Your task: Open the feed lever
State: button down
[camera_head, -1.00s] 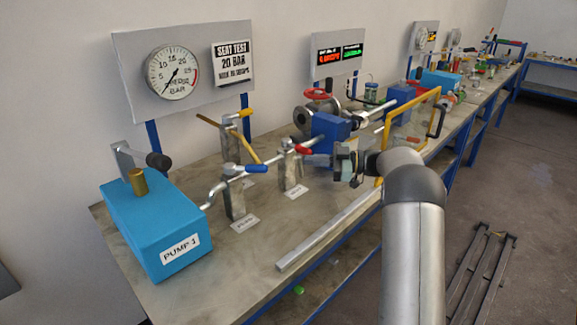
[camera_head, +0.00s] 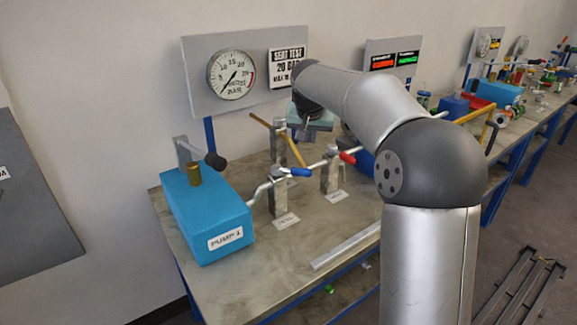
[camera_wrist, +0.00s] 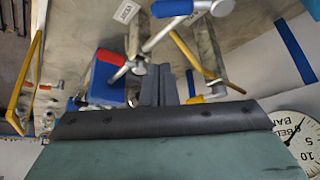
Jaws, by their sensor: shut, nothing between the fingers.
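Three lever valves stand on the bench with small label plates whose words I cannot read, so I cannot tell which is the feed lever. The blue-handled lever (camera_head: 294,172) is nearest the pump. The red-handled lever (camera_head: 347,157) is to its right. The yellow-handled lever (camera_wrist: 213,98) shows in the wrist view; in the head view my gripper hides its handle. The blue (camera_wrist: 172,8) and red (camera_wrist: 110,57) handles also show in the wrist view.
A blue pump box (camera_head: 205,215) with a black-knobbed handle stands at left. A pressure gauge (camera_head: 232,75) and sign hang on the back panel (camera_head: 200,105). A yellow rod (camera_head: 290,140) and pipes cross between the posts. A metal bar (camera_head: 345,245) lies along the front edge.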

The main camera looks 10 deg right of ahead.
aim_at(294, 171)
jog(key=s+a+g, duration=0.3)
jog(key=s+a, duration=0.2)
jog(key=s, duration=0.1)
jog(key=w+d+f+p, duration=0.2)
jog(key=w+f, duration=0.3)
jog(key=f, duration=0.5)
jog(key=shift+w+d+y+p, duration=0.15)
jog(key=shift+w+y+p, duration=0.2)
jog(key=shift+y, duration=0.05)
